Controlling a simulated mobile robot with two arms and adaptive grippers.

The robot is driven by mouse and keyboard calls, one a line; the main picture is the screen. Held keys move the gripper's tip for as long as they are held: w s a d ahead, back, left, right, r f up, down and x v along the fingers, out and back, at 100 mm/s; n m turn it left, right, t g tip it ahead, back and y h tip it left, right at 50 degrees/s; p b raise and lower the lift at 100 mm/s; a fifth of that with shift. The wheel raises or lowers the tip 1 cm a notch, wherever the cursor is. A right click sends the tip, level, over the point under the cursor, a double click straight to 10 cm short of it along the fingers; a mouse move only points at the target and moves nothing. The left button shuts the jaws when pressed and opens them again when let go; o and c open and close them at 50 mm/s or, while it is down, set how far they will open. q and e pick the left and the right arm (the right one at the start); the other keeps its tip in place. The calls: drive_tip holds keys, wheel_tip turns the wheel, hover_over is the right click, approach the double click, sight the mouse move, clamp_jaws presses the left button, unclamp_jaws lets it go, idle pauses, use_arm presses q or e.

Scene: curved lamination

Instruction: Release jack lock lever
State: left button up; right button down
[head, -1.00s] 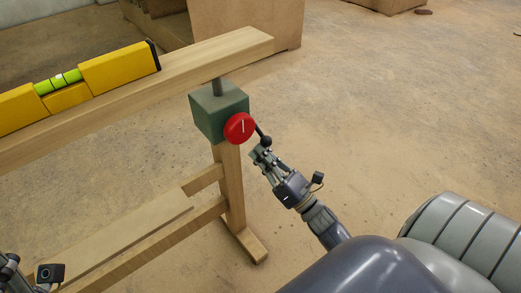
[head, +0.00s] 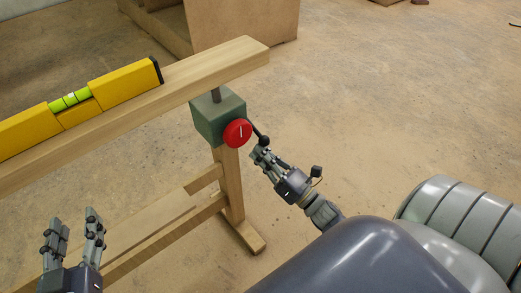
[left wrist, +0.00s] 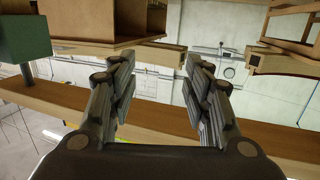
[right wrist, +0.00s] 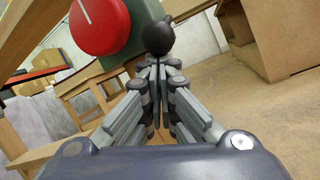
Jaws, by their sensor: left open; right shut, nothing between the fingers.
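The green jack box (head: 212,117) sits on a wooden post under the wooden beam (head: 215,68). A red round knob (head: 237,132) with a white line is on its front. A black lever with a ball end (head: 265,141) sticks out beside the knob. My right gripper (head: 258,152) is shut and empty, its fingertips just below the ball. In the right wrist view the ball (right wrist: 158,37) stands just beyond the shut fingertips (right wrist: 158,65); I cannot tell whether they touch. My left gripper (head: 72,215) is open and empty at the lower left, fingers pointing up, below the beam.
A yellow spirit level (head: 85,105) lies on the beam. A lower wooden rail (head: 165,238) and the post's foot (head: 243,235) are below. A wooden cabinet (head: 245,22) stands behind.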

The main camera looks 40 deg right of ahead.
use_arm(q)
drive_tip(key=s+a+f+g+y+p, duration=0.25)
drive_tip(key=s+f+g, duration=0.4)
drive_tip(key=f, duration=0.35)
drive_tip(key=s+a+f+g+y+p, duration=0.1)
drive_tip(key=s+a+f+g+p, duration=0.15)
drive_tip(key=s, duration=0.35)
drive_tip(key=s+a+f+g+p, duration=0.1)
drive_tip(key=s+a+g, duration=0.1)
drive_tip(key=s+g, duration=0.25)
wheel_tip(320, 180, down, 18)
drive_tip(key=p, duration=0.5)
drive_tip(key=shift+s+d+r, duration=0.25)
drive_tip(key=shift+s+d, duration=0.05)
drive_tip(key=shift+s, duration=0.1)
use_arm(e)
drive_tip(key=shift+s+d+r+m+g+h, duration=0.15)
drive_tip(key=shift+s+r+g+h, duration=0.2)
drive_tip(key=shift+r+g, duration=0.5)
drive_tip(key=shift+s+a+r+m+g+h, duration=0.15)
drive_tip(key=shift+s+r+g+h, duration=0.2)
drive_tip(key=shift+r+g, duration=0.45)
use_arm(q)
drive_tip(key=shift+g, duration=0.25)
use_arm(e)
drive_tip(key=shift+d+r, duration=0.1)
drive_tip(key=shift+r, duration=0.1)
use_arm(q)
drive_tip(key=shift+f, duration=0.1)
